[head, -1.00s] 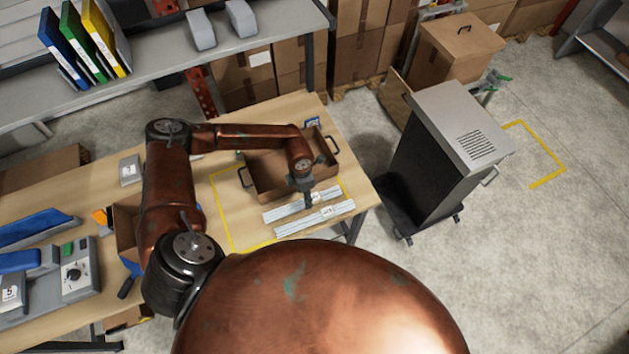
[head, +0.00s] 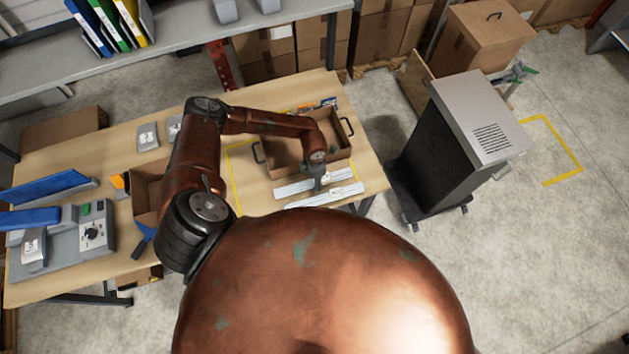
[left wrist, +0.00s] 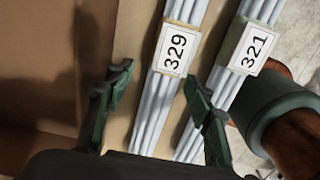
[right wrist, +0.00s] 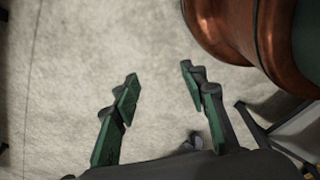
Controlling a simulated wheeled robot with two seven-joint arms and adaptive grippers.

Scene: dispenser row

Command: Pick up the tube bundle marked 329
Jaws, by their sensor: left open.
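The tube bundle marked 329 (left wrist: 174,50), pale tubes with a white label, lies on the table beside the open brown box. It is the bundle nearer the box in the head view (head: 294,187). A second bundle, marked 321 (left wrist: 248,46), lies parallel to it. My left gripper (left wrist: 157,84) is open, with one finger on each side of the 329 bundle as seen in its wrist view. Its height above the table is unclear. My right gripper (right wrist: 160,72) is open and empty over bare floor.
The open box (head: 282,170) with black handles stands just behind the bundles. A grey wheeled cabinet (head: 445,140) stands right of the table. A control device (head: 92,236) and a blue-edged bin (head: 146,196) are on the table's left.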

